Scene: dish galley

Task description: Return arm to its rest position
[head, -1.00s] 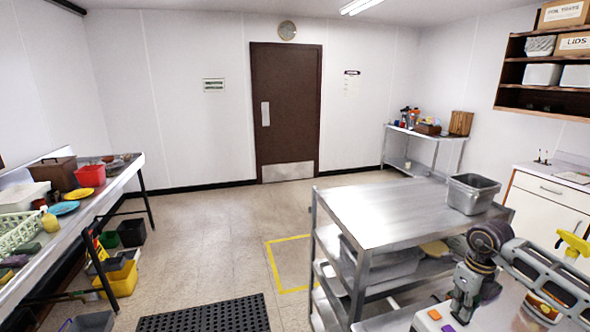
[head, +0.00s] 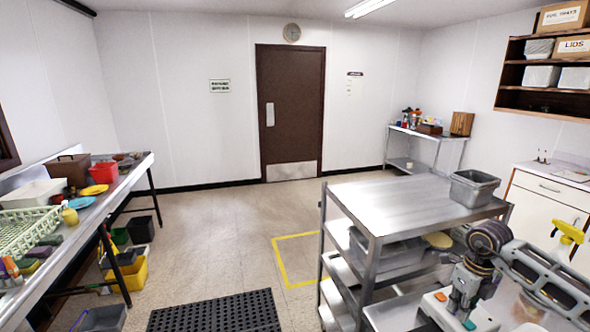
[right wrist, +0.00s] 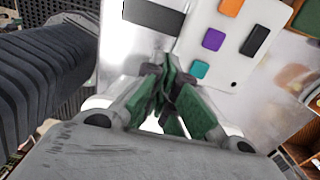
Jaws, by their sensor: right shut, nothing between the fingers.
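My right arm (head: 495,245) comes in at the lower right of the head view, folded in front of my body. My right gripper (head: 462,312) points downward there, near the bottom edge. The right wrist view shows its green-padded fingers (right wrist: 172,98) closed together with nothing between them. My left arm and left gripper are not in view.
A steel shelf cart (head: 400,203) stands close in front, just beyond my right arm, with a grey bin (head: 474,188) on top. A steel counter (head: 95,222) with dishes runs along the left. A black floor mat (head: 215,313) lies ahead; the middle floor is clear.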

